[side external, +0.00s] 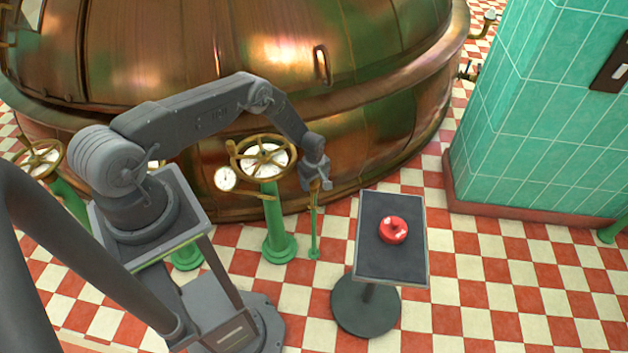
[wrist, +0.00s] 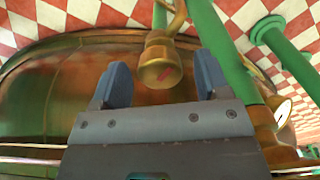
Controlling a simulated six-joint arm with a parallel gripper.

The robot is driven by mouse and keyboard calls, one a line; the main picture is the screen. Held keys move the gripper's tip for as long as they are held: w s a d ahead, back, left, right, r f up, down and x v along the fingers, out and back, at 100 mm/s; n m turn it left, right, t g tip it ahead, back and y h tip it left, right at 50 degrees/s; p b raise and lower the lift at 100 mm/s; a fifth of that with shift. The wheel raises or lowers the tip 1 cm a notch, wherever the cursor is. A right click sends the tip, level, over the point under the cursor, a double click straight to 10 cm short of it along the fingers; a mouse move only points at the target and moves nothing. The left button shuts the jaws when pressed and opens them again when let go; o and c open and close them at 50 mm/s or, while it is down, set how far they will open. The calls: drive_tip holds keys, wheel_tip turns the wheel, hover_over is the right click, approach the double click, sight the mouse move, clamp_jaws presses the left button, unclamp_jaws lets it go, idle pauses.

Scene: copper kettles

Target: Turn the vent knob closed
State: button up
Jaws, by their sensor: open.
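A brass knob (wrist: 160,62) with a red mark on its face sits between my fingers in the wrist view. It looks like the vent knob, and it is mounted by a green post. My gripper (wrist: 160,70) is open, with one blue-grey finger on each side of the knob and gaps visible between. In the side view my gripper (side external: 317,186) points down at the top of a thin green post (side external: 314,235), and it mostly hides the knob there. I cannot tell the knob's turn angle.
A large copper kettle (side external: 400,120) stands close behind. A brass handwheel with a gauge (side external: 264,160) on a green column is just left of my gripper. A stand with a dark top (side external: 375,265) holding a red round object (side external: 393,230) is to the right. Checkered floor (side external: 500,270) is open beyond.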

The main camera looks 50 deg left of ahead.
wheel_tip(320, 180, up, 14)
idle(0.6)
drive_tip(key=shift+f, duration=0.1)
drive_tip(key=s+d+r+m+t, duration=0.1)
drive_tip(key=d+r+m, duration=0.2)
drive_tip(key=r, duration=0.7)
drive_tip(key=s+d+r+m+t, duration=0.1)
drive_tip(key=d+r+m, duration=0.15)
drive_tip(key=r, duration=0.75)
drive_tip(key=s+d+r+m, duration=0.1)
drive_tip(key=d+r+m, duration=0.15)
drive_tip(key=r, duration=0.85)
drive_tip(key=s+d+r+m+t, duration=0.2)
drive_tip(key=s+d+r+m, duration=0.3)
drive_tip(key=s+r, duration=0.45)
drive_tip(key=s+d+r+m, duration=0.1)
drive_tip(key=s+d+m, duration=0.1)
drive_tip(key=s, duration=0.5)
drive_tip(key=s+d+r+m+t, duration=0.1)
drive_tip(key=s+d+r+m, duration=0.1)
drive_tip(key=s, duration=0.6)
drive_tip(key=shift+d+r+m+t, duration=0.3)
drive_tip(key=shift+d+m, duration=0.1)
drive_tip(key=shift+d, duration=0.05)
